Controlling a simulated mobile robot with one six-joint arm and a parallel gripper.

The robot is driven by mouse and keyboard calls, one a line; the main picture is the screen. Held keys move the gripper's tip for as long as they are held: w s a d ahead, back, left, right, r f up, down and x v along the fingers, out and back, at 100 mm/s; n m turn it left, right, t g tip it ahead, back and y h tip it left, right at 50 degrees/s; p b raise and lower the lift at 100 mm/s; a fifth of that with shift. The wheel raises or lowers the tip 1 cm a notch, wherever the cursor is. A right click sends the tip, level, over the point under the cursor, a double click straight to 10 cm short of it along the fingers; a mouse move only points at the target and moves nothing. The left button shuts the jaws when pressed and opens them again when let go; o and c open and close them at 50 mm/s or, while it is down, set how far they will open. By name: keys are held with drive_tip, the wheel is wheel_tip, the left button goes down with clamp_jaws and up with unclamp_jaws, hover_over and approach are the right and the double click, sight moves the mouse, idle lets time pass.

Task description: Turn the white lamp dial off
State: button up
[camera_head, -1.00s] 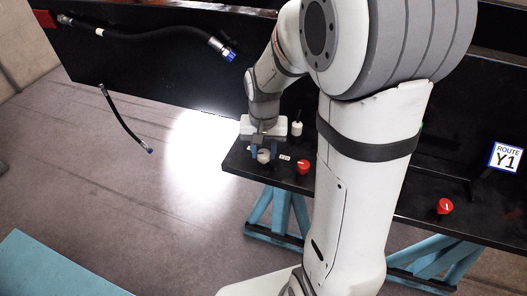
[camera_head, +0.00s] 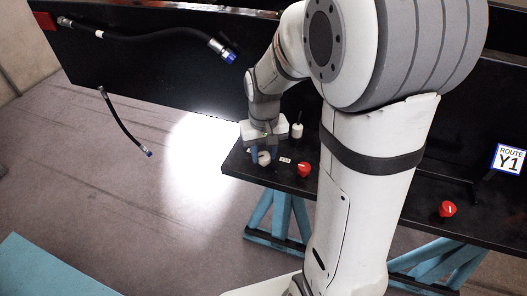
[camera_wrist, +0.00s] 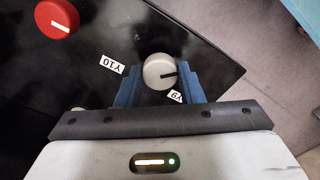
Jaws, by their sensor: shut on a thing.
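The white dial (camera_wrist: 158,72) sits on the black bench top, with a dark pointer line on its face running toward the right in the wrist view. In the head view the dial (camera_head: 264,158) is near the bench's left end. My gripper (camera_wrist: 160,80) is shut on the dial, with one blue finger on each side of it. In the head view my gripper (camera_head: 262,152) reaches down over the dial. The labels Y10 (camera_wrist: 112,64) and Y9 (camera_wrist: 176,96) lie beside it.
A red dial (camera_head: 304,170) stands right of the white one, and another red dial (camera_head: 447,209) is farther right. A small white cylinder (camera_head: 297,131) stands behind. Black hoses (camera_head: 140,36) with blue ends hang at the left. A ROUTE Y1 sign (camera_head: 508,159) is at the right.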

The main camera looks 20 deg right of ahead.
sight(265, 158)
drive_tip(key=o, duration=1)
wheel_tip(265, 158, up, 8)
drive_tip(key=shift+f+b, duration=0.1)
drive_tip(key=shift+b, duration=0.3)
drive_tip(key=shift+s+r, duration=0.25)
drive_tip(key=shift+s, duration=0.15)
drive_tip(key=s+t, duration=0.3)
drive_tip(key=s, duration=1)
drive_tip(key=shift+s+r, duration=0.25)
drive_tip(key=shift+r, duration=0.2)
